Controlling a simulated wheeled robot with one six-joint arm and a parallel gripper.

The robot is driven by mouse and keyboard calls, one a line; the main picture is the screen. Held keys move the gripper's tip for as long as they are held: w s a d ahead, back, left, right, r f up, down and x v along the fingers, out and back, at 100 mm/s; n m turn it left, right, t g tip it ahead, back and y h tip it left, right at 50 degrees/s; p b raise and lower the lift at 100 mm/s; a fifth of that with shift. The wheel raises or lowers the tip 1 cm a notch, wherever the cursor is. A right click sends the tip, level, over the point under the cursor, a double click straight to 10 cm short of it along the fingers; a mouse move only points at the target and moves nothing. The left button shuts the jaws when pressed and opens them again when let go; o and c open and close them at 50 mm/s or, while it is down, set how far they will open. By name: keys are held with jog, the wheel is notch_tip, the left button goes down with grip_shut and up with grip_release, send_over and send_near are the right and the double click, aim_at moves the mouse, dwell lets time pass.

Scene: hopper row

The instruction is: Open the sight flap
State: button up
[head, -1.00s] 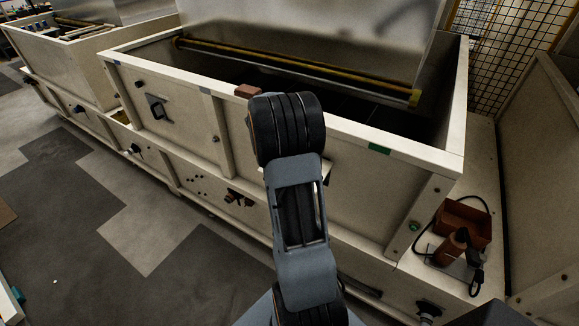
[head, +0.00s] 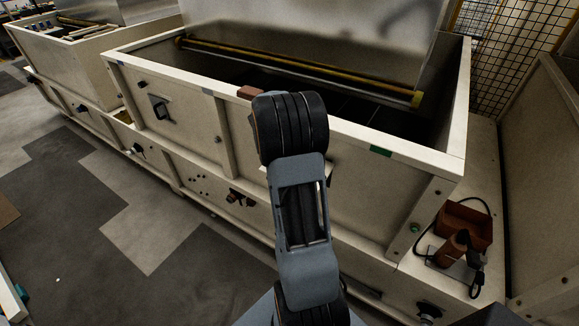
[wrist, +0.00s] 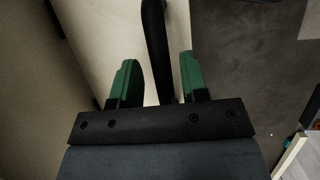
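In the wrist view a black bar handle (wrist: 157,50) stands out against a cream panel (wrist: 108,35). My gripper (wrist: 158,82) is open, with one green fingertip on each side of the bar. Gaps show between the bar and both fingertips. I cannot tell for sure whether this panel is the sight flap. In the head view my own arm hides the gripper and the part of the hopper front behind it. Another black handle (head: 159,107) shows on a front panel further left.
The cream hopper (head: 340,150) runs along the row, with an open top. A brown box (head: 466,224) and a cabled device sit on the ledge at right. Wire mesh (head: 505,50) stands behind. The grey floor (head: 90,220) at left is clear.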

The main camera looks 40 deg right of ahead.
jog(key=b+v, duration=0.1)
jog(key=v, duration=1.2)
jog(key=shift+r, duration=0.4)
jog(key=shift+w+a, duration=0.1)
jog(key=shift+w, duration=0.05)
